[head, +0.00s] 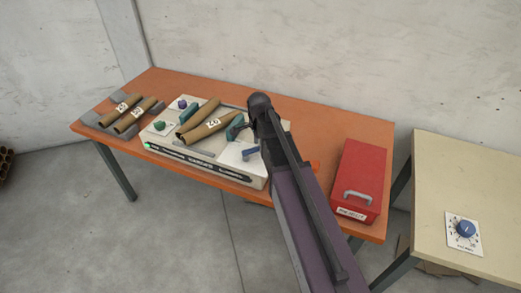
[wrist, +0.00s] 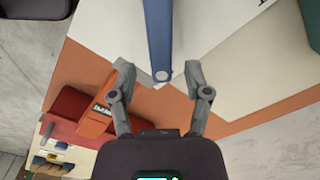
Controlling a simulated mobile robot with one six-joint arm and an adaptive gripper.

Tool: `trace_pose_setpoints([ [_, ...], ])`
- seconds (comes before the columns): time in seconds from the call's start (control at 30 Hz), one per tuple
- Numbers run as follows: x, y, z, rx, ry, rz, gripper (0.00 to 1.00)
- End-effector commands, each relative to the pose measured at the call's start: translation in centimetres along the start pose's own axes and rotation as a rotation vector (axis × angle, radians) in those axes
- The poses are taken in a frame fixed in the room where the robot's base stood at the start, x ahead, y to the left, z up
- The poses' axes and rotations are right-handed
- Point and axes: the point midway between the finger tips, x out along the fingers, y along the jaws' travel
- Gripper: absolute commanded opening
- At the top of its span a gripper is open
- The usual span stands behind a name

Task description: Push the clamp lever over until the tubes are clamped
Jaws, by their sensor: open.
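The blue clamp lever (head: 250,153) lies on the right part of the pale winder (head: 246,174). In the wrist view the lever (wrist: 158,35) comes down from the top, and its rounded end lies between the fingertips of my gripper (wrist: 160,78). The fingers are open, with a gap on each side of the lever; I cannot tell the height between them. Two brown tubes (head: 201,110) lie side by side on the winder between teal jaws (head: 188,113). In the head view my arm hides my gripper's fingers.
More brown tubes (head: 136,115) lie on a grey holder at the table's left end. A red box (head: 362,180) with a handle stands at the right. A pale side table (head: 470,180) carries a blue dial (head: 466,229). An orange labelled piece (wrist: 97,116) shows beside the red box.

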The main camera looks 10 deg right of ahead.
Motion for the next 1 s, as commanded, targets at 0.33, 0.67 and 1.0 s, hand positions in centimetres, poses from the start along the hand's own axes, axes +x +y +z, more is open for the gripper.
trace_pose_setpoints([
  [0.33,0.8,0.0,0.0,0.000,0.000,0.000,0.63],
  [0.67,0.8,0.0,0.0,0.000,0.000,0.000,0.30],
  [1.0,0.8,0.1,-0.3,0.000,0.002,0.002,0.00],
])
